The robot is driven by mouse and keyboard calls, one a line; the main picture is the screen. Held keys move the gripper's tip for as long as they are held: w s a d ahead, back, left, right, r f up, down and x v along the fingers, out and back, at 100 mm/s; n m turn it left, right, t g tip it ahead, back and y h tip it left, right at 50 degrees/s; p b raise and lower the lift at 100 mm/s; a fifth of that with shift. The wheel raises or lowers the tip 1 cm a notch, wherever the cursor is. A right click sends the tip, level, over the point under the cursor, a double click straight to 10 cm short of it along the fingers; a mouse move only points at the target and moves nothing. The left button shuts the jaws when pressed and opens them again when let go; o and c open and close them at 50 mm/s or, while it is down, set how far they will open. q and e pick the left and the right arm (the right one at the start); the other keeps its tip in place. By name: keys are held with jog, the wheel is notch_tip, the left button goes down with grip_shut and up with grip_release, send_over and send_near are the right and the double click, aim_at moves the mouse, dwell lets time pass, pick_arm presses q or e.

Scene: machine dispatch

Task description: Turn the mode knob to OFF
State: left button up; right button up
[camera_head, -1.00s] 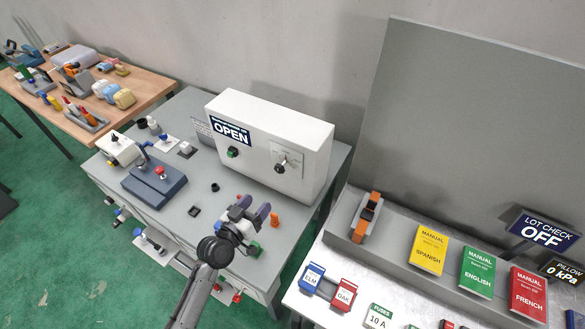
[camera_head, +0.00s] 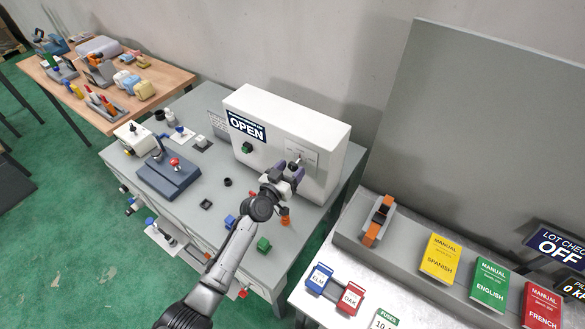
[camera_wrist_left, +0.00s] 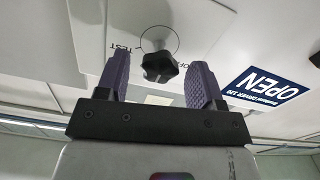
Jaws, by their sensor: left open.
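The mode knob (camera_head: 294,163) is a dark star-shaped knob on the front of the white machine box (camera_head: 262,128). In the left wrist view the knob (camera_wrist_left: 160,67) stands out from its plate, with the word TEST to its left and lettering partly hidden by a finger to its right. My left gripper (camera_head: 288,172) is close in front of the plate. Its two purple fingers are open on either side of the knob (camera_wrist_left: 157,82), with gaps between; they do not visibly touch it. My right gripper is not in view.
A green button (camera_head: 247,147) and an OPEN sign (camera_head: 247,127) are left of the knob. A blue block with a red knob (camera_head: 168,176) stands on the grey bench. The slanted rack with manuals (camera_head: 440,258) is to the right.

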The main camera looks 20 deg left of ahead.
pick_arm(q)
jog(key=shift+w+d, duration=0.15)
jog(key=shift+w, duration=0.5)
jog(key=shift+c, duration=0.4)
jog(key=c, duration=0.8)
jog(key=shift+c, duration=0.2)
jog(key=n, duration=0.6)
jog(key=shift+b, duration=0.3)
jog(key=n, duration=0.5)
jog(key=shift+n, duration=0.6)
